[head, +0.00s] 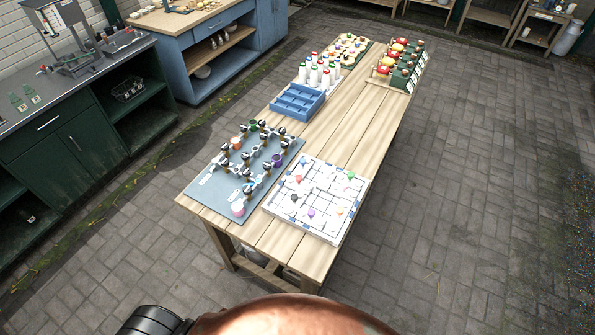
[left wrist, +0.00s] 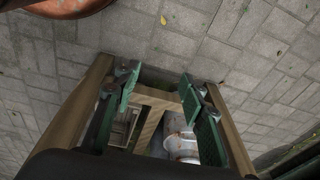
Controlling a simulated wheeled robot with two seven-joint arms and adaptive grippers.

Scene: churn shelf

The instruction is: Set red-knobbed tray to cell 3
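A white board (head: 339,228) with a dark grid and several small coloured knobs lies on the near end of the wooden table. A red knob (head: 298,178) shows near its upper left part. Green, purple, orange and dark knobs sit elsewhere on the board. Tray outlines and cell numbers are too small to read. In the left wrist view my left gripper (left wrist: 159,82) has its green-padded fingers apart with nothing held between them. The board is not recognisable in that view. Neither gripper's fingers show in the head view, and my right gripper is not in view.
Left of the board is a grey-blue panel (head: 211,190) with several dark-topped pegs. Farther along the table (head: 352,131) stand a blue compartment crate (head: 297,101), white bottles (head: 318,75) and green-and-red items (head: 400,72). Paved floor (head: 465,200) is clear to the right.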

